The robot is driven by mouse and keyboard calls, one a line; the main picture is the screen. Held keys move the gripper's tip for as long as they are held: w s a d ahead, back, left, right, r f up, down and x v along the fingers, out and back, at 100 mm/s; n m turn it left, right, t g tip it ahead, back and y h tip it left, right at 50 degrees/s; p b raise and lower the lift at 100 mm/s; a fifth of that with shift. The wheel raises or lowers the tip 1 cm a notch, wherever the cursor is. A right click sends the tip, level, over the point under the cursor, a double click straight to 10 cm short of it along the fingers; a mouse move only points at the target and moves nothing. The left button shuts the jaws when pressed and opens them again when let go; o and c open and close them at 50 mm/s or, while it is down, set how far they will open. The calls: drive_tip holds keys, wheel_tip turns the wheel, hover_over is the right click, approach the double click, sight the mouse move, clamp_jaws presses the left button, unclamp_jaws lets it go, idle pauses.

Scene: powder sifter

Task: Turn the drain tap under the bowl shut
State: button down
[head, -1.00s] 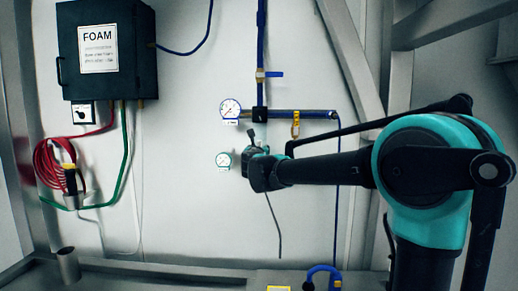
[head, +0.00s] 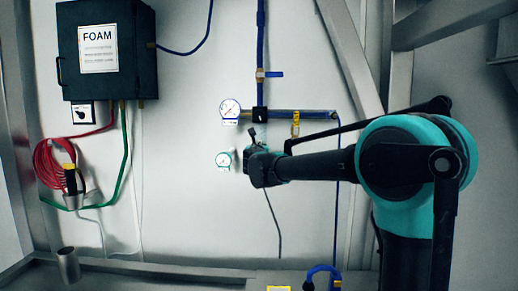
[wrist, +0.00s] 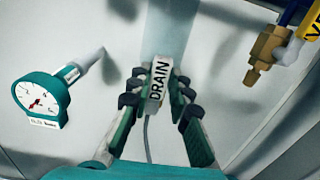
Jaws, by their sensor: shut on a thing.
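A pale piece lettered DRAIN (wrist: 158,82) sits between the fingers of my gripper (wrist: 157,90) in the wrist view. My gripper is shut on it. I take it for the drain tap's handle, but the tap body behind it is hidden. A thin grey hose hangs below it. In the head view my gripper (head: 254,148) is at the white wall, just right of the lower gauge. The tap is mostly covered by the gripper there. No bowl can be made out in either view.
A teal-rimmed gauge (wrist: 42,100) is left of my gripper. A brass fitting (wrist: 266,52) is at the upper right. In the head view, a blue pipe (head: 290,115) runs above my gripper. The black FOAM box (head: 107,50) and red coiled hose (head: 50,165) are far left.

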drive_tip(key=shift+d, duration=0.15)
idle(0.3)
drive_tip(key=d+f+m, duration=0.5)
drive_tip(key=m, duration=1.3)
drive_tip(key=shift+d+f, duration=0.2)
drive_tip(key=shift+f, duration=0.2)
drive_tip(key=c, duration=1.4)
unclamp_jaws()
